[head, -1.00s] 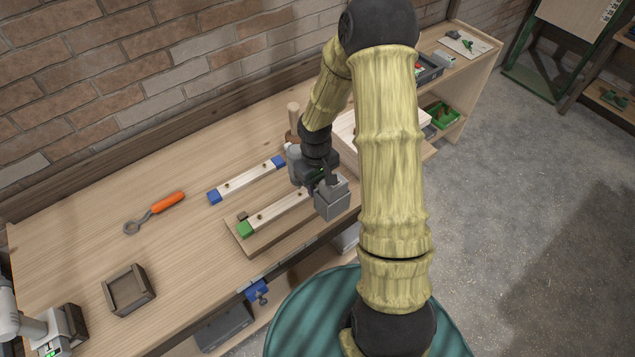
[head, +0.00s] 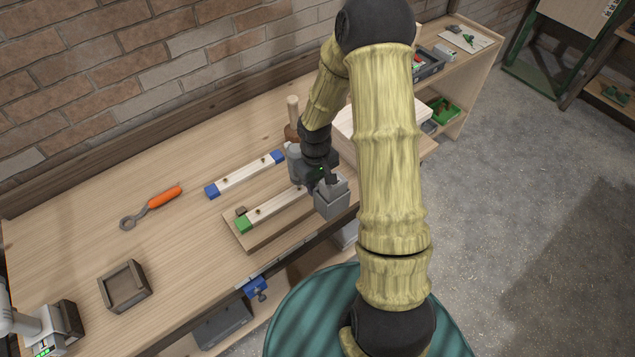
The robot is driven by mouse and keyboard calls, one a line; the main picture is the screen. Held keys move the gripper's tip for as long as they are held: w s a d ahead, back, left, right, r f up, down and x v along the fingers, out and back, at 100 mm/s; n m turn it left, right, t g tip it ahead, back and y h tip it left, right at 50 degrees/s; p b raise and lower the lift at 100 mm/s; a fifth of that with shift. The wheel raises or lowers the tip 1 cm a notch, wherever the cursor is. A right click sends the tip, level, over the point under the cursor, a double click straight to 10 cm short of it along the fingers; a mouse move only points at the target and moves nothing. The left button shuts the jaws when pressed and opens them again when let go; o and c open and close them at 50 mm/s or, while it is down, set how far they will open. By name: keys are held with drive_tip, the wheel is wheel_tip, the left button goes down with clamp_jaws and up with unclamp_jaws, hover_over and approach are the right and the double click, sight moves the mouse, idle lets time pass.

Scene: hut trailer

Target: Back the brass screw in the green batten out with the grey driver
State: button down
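The green batten (head: 272,208) is a pale wooden strip with a green end block. It lies on a wooden base board near the bench's front edge. A brass-coloured screw head (head: 258,211) shows near its green end. My gripper (head: 321,187) is low over the batten's right end, pointing down, beside a grey block-shaped holder (head: 332,203). The arm and gripper hide that end of the batten and any screw there. I cannot make out the grey driver, nor whether the fingers are open or shut on something.
A blue-ended batten (head: 245,175) lies behind. An orange-handled tool (head: 165,196) and an open wooden box (head: 125,287) are at left. A wooden-handled mallet (head: 293,117) stands behind my gripper. A blue clamp (head: 256,288) sits at the front edge.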

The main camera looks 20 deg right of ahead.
drive_tip(key=shift+f+b, duration=0.6)
drive_tip(key=shift+f, duration=0.05)
idle(0.6)
drive_tip(key=shift+s+r, duration=0.2)
drive_tip(key=shift+s, duration=0.05)
idle(0.9)
drive_tip(key=shift+w+r+p, duration=0.3)
drive_tip(key=shift+r+p, duration=0.3)
drive_tip(key=shift+p, duration=0.1)
idle(1.2)
drive_tip(key=shift+f, duration=0.3)
idle(0.7)
idle(0.9)
drive_tip(key=shift+r+p, duration=1.05)
drive_tip(key=shift+r, duration=0.5)
